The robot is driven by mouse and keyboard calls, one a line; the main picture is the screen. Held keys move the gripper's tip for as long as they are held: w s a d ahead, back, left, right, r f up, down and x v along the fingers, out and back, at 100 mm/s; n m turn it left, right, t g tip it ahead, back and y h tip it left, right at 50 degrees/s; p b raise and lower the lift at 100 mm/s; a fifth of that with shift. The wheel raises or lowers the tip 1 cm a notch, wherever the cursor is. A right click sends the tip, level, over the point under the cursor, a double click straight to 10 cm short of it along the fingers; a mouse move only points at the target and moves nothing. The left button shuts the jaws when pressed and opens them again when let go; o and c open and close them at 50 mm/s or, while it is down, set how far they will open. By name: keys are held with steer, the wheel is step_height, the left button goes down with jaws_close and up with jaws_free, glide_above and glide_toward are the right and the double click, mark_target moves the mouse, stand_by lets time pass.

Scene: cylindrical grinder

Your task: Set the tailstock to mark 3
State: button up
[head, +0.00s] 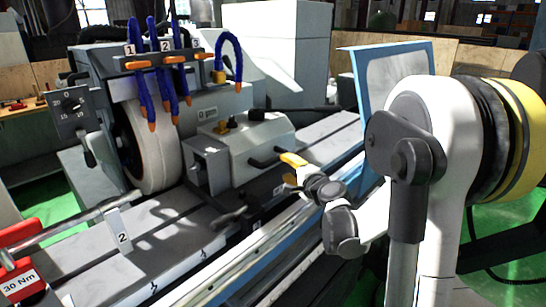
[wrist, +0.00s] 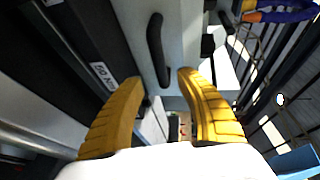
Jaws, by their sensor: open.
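The tailstock appears to be the light grey block (head: 240,150) on the machine bed in the middle of the head view, right of the grinding wheel (head: 150,145). A dark handle (head: 264,161) sticks out of its front right side. My gripper (head: 290,167), with yellow fingers, is just right of that handle. In the wrist view my gripper (wrist: 160,82) is open. A dark curved handle (wrist: 158,50) on a light grey face shows beyond the gap between the fingertips, not gripped. A number plate 2 (head: 122,238) stands on the bed at lower left; I cannot make out a mark 3 there.
Blue coolant hoses (head: 140,75) with orange tips hang over the wheel. A dial panel (head: 75,112) is at the left. A red block labelled 30 Nm (head: 22,270) is at the lower left. A blue-framed panel (head: 362,85) stands behind my arm.

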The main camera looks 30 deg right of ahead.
mark_target(276, 161)
steer(key=w, duration=0.3)
steer(key=w+f+b, duration=0.1)
steer(key=w, duration=0.2)
steer(key=w+b, duration=0.1)
steer(key=w, duration=0.2)
steer(key=shift+d+f, duration=0.1)
steer(key=shift+f, duration=0.3)
jaws_close()
